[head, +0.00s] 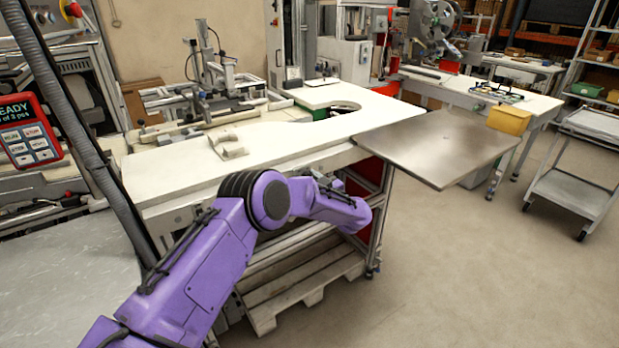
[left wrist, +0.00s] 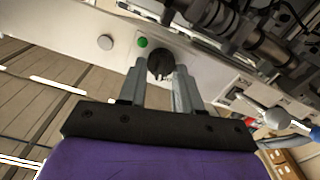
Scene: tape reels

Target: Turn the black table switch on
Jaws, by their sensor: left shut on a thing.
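The black table switch (left wrist: 160,62) is a round knob on the pale front panel of the table, seen in the left wrist view. My left gripper (left wrist: 160,75) is at the knob, with one finger on each side, shut on it. Its fingers hide part of the knob, and I cannot tell which way the knob is turned. In the head view my purple left arm reaches to the front edge of the white table (head: 270,140), and the switch is hidden there. My right gripper is not in view.
A metal plate (head: 440,145) juts out at the table's right end, with a yellow bin (head: 509,120) beyond. A cart (head: 570,190) stands far right. The floor between is clear.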

